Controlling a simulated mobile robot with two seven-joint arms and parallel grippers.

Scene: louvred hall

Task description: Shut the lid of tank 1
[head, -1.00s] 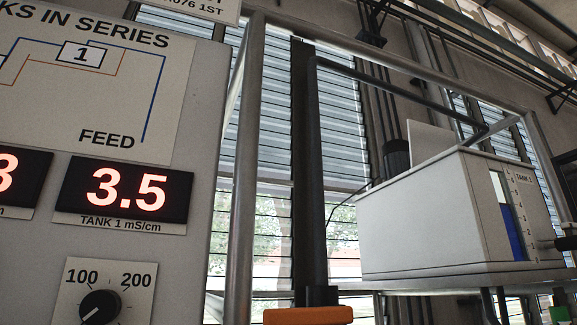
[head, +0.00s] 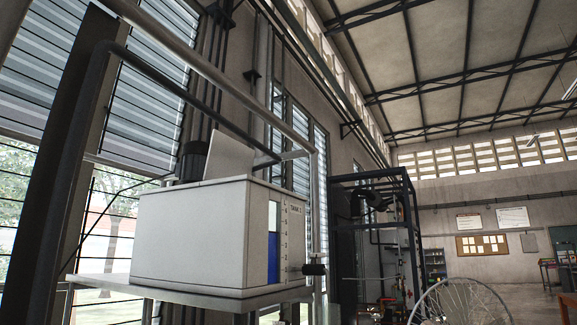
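Tank 1 (head: 195,232) is a pale grey box on a shelf, left of the middle in the head view. Its label and a level strip with blue liquid (head: 273,258) are on the right-hand face. A pale flat panel, which looks like its lid (head: 230,157), stands tilted up above the top of the tank. A black fitting (head: 314,269) sticks out low on the right side. Neither of my grippers is in view.
The shelf (head: 100,279) under the tank juts out to the left. A dark pipe (head: 185,95) and a metal frame bar (head: 215,75) run above it. A dark-framed rack (head: 375,230) and a spoked wheel (head: 460,303) stand to the right. The far hall looks open.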

